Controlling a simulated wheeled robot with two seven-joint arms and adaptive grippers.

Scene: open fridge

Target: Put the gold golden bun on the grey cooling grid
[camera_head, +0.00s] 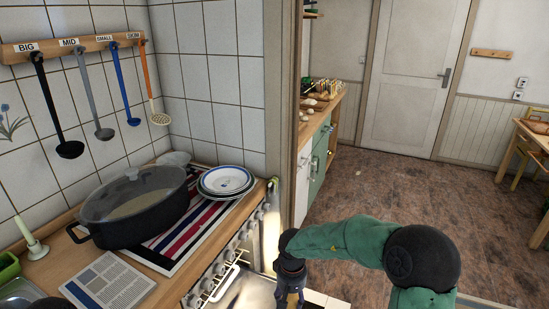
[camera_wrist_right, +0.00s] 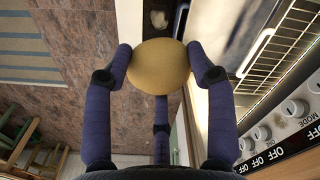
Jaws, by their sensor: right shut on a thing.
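My right gripper (camera_wrist_right: 160,58) is shut on the golden bun (camera_wrist_right: 160,72), a smooth rounded yellow-gold thing held between the purple fingers in the right wrist view. In the head view my right gripper (camera_head: 290,289) hangs at the bottom edge, in front of the stove, at the end of my green arm; its fingertips and the bun are cut off there. A grey wire grid (camera_wrist_right: 283,47) shows at the upper right of the wrist view, apart from the bun. I cannot tell whether it is the cooling grid.
A stove front with knobs (camera_wrist_right: 292,108) lies close to the right of my gripper in the wrist view. A black pot (camera_head: 137,205) and stacked plates (camera_head: 226,181) stand on the stove top. A doorway post (camera_head: 285,80) rises behind. Open brown floor (camera_head: 385,180) lies beyond.

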